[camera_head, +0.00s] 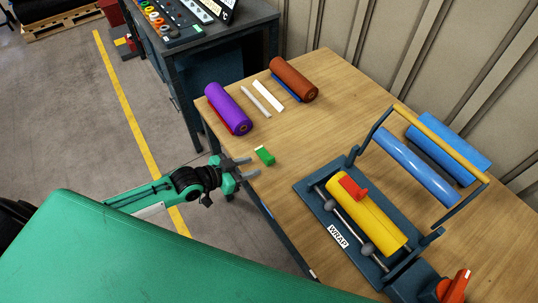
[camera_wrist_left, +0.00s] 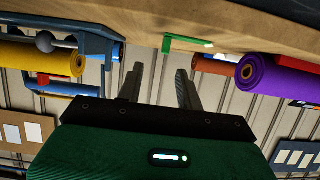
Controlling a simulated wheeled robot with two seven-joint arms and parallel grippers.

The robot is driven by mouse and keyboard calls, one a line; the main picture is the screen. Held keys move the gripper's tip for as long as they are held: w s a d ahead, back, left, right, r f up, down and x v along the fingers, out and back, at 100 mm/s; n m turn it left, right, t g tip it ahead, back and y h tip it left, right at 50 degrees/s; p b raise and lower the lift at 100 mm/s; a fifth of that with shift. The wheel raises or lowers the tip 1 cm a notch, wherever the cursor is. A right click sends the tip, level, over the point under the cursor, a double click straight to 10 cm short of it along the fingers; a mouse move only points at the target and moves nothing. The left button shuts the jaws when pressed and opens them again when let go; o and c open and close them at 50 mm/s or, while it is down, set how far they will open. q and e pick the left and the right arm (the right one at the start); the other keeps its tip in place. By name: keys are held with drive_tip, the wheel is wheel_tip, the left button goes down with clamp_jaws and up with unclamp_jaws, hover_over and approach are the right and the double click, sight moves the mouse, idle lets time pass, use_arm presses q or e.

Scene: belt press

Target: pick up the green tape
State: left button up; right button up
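The green tape (camera_head: 264,156) is a small green piece with a pale end, lying on the wooden table (camera_head: 310,130) near its left edge. My left gripper (camera_head: 252,166) is open and empty at that edge, its fingertips just short of the tape. In the left wrist view the scene appears upside down; the tape (camera_wrist_left: 187,42) shows beyond the two spread fingers (camera_wrist_left: 159,70), with a gap between. My right gripper is in neither view.
A purple roll (camera_head: 228,108) and a brown roll (camera_head: 294,79) lie behind the tape, with white strips (camera_head: 268,96) between them. A wrap press (camera_head: 312,205) with a yellow roll (camera_head: 367,218) stands to the right. The tabletop around the tape is clear.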

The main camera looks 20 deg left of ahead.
sight(267, 160)
use_arm(q)
drive_tip(key=x, duration=0.4)
drive_tip(key=shift+w+a+p, duration=0.1)
drive_tip(key=shift+p, duration=0.2)
drive_tip(key=shift+w+d+f, duration=0.15)
drive_tip(key=shift+w+d, duration=0.05)
drive_tip(key=shift+w, duration=0.05)
drive_tip(key=shift+w+d+f, duration=0.1)
drive_tip(key=shift+w, duration=0.1)
drive_tip(key=p+x, duration=0.1)
drive_tip(key=x, duration=0.1)
drive_tip(key=p+x, duration=0.1)
drive_tip(key=x, duration=0.1)
drive_tip(key=shift+w+a+f, duration=0.1)
drive_tip(key=shift+a+f, duration=0.1)
drive_tip(key=shift+a, duration=0.1)
drive_tip(key=shift+w+d+f, duration=0.1)
drive_tip(key=shift+w+d, duration=0.05)
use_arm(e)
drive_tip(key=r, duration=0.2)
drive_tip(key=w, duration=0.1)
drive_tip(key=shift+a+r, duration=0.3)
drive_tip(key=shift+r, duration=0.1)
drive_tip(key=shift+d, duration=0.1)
use_arm(q)
clamp_jaws()
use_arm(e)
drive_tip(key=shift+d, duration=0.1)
